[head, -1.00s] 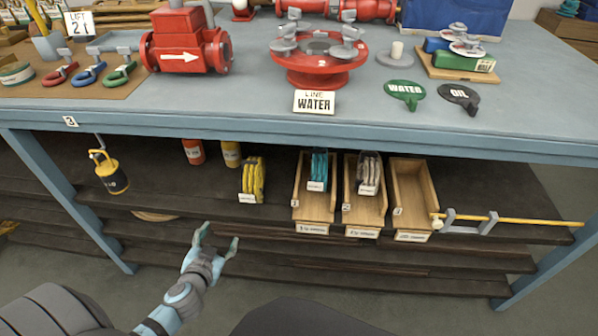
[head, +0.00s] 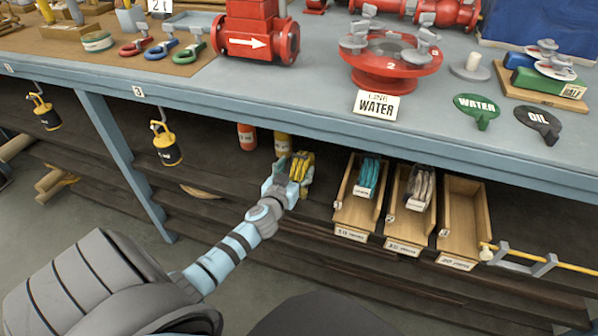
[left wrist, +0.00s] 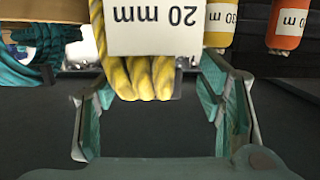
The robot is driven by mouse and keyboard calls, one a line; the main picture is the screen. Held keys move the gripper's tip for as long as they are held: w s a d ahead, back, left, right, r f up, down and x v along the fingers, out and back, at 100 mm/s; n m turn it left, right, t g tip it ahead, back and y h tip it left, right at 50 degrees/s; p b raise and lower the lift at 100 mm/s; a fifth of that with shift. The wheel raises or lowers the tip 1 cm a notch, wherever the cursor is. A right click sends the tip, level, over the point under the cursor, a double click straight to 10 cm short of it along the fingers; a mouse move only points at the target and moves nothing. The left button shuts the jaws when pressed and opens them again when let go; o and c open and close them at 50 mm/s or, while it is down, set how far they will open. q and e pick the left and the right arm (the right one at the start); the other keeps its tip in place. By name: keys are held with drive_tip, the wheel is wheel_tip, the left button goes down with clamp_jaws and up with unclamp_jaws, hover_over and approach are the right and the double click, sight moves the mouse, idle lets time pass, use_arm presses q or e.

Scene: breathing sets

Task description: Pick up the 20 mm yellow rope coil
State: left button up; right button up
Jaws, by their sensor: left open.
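The yellow rope coil (head: 303,168) hangs or stands on the shelf under the bench, left of the wooden bins. In the left wrist view the yellow rope coil (left wrist: 140,75) shows upside down with a white "20 mm" tag. My left gripper (head: 284,178) is at the coil, partly covering it in the head view. In the left wrist view my left gripper (left wrist: 155,105) is open, with a finger on each side of the coil's near end. I cannot tell whether the fingers touch it. My right gripper is not in view.
Wooden bins stand right of the coil; one holds a teal coil (head: 367,177), one a grey coil (head: 420,187), and the right bin (head: 464,215) is empty. Orange (head: 247,137) and yellow (head: 283,145) containers stand behind. The blue bench edge (head: 330,120) overhangs the shelf.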

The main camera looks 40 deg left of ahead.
use_arm(q)
drive_tip(key=x, duration=0.3)
drive_tip(key=shift+w+d+f, duration=0.1)
drive_tip(key=shift+d, duration=0.05)
drive_tip(key=shift+w, duration=0.15)
drive_tip(key=shift+c, duration=0.6)
clamp_jaws()
